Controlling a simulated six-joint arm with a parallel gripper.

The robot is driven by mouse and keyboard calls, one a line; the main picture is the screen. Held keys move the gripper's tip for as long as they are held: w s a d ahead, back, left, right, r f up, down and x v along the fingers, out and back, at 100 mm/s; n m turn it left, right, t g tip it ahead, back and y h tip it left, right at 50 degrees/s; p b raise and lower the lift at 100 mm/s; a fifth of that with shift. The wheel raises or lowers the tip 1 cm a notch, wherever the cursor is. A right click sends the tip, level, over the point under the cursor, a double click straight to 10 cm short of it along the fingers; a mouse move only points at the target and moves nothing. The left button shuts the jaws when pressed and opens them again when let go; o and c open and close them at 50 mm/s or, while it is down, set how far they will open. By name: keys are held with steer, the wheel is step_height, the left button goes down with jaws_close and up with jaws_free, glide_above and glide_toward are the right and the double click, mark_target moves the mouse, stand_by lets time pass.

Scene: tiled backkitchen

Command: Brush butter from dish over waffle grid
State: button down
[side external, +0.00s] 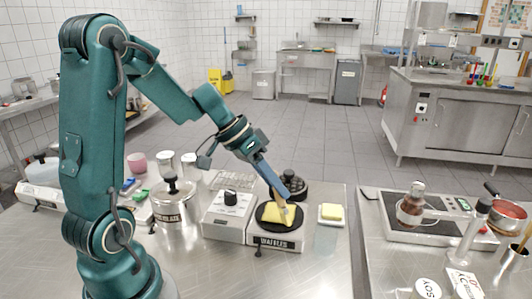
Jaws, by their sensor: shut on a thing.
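My gripper (258,157) is shut on a brush with a blue handle (270,178), which slants down to the right. The brush's pale tip (283,208) is over the waffle maker, at a yellow square piece (271,215) on its round black plate; I cannot tell whether it touches. The waffle maker (265,240) is a white box labelled WAFFLES. A dark round piece, perhaps its lid (292,187), is behind the plate. A white square dish (331,222) with a yellow butter block (332,211) stands just right of the waffle maker. The grid's pattern is too small to make out.
A white appliance with a black knob (229,217) stands left of the waffle maker, with a lidded steel pot (177,213) beyond it. A gap separates this steel table from a right-hand counter with a white hotplate unit (385,228). The table front (215,275) is clear.

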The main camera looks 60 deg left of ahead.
steer(key=shift+s+d, duration=0.15)
steer(key=shift+w+a+f, duration=0.1)
steer(key=shift+w+a, duration=1.45)
steer(key=shift+a, duration=0.05)
steer(key=shift+w+a, duration=1.45)
steer(key=shift+r, duration=0.25)
steer(key=shift+r, duration=2.9)
step_height(320, 180, up, 3)
